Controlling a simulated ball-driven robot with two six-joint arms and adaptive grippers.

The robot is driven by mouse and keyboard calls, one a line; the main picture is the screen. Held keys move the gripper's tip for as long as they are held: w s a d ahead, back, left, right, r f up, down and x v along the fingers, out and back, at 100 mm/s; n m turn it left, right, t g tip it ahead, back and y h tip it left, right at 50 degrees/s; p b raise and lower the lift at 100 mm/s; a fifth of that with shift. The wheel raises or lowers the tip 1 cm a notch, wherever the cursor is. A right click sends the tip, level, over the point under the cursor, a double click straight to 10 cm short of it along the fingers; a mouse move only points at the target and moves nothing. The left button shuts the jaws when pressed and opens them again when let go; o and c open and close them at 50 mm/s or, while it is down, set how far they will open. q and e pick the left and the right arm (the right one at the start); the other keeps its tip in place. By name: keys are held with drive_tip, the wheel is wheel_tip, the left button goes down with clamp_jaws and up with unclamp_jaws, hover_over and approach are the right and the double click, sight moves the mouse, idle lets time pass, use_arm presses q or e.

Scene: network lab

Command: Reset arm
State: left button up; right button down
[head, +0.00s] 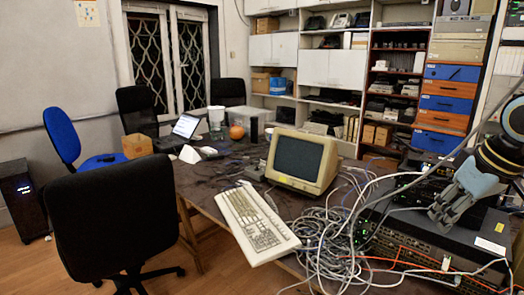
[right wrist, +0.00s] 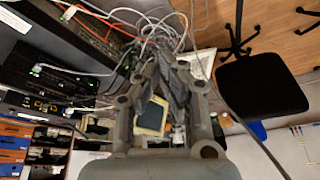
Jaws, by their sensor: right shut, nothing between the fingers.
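My right gripper (head: 450,205) is at the right of the head view, above the dark rack-mounted network equipment (head: 440,238). Its fingers are closed together with nothing between them. In the right wrist view the closed right gripper (right wrist: 178,62) points toward a tangle of pale cables, with the monitor showing small between the finger links. Whether the fingertips touch the equipment or a cable cannot be told. My left gripper is not in view.
A heap of cables (head: 325,240) lies beside the equipment, and one grey cable passes near my right arm. A beige monitor (head: 301,160) and a keyboard (head: 245,222) stand on the table.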

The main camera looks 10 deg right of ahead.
drive_tip(key=s+a+f+m+g+b, duration=0.1)
drive_tip(key=s+f+b, duration=0.35)
drive_tip(key=f, duration=0.95)
drive_tip(key=s+a+f+m+g+b, duration=0.1)
drive_tip(key=s+f+m+g+b, duration=0.3)
drive_tip(key=f, duration=1)
drive_tip(key=s+a+f+n+t+b, duration=0.1)
drive_tip(key=s+f+b, duration=0.35)
drive_tip(key=f, duration=0.95)
use_arm(q)
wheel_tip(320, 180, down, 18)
drive_tip(key=b, duration=0.5)
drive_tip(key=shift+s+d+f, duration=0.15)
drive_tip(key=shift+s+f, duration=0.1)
use_arm(e)
drive_tip(key=s+a+f+n, duration=0.1)
drive_tip(key=s+a+f, duration=0.1)
drive_tip(key=s+f, duration=1.2)
drive_tip(key=s+a+f+n+h, duration=0.1)
drive_tip(key=s+a+f, duration=0.2)
drive_tip(key=s+f, duration=1.1)
drive_tip(key=shift+s+a+f+n+h, duration=0.2)
drive_tip(key=shift+s+a+n+h, duration=0.1)
drive_tip(key=shift+s, duration=0.7)
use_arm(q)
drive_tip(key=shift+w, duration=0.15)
use_arm(e)
drive_tip(key=shift+s, duration=0.15)
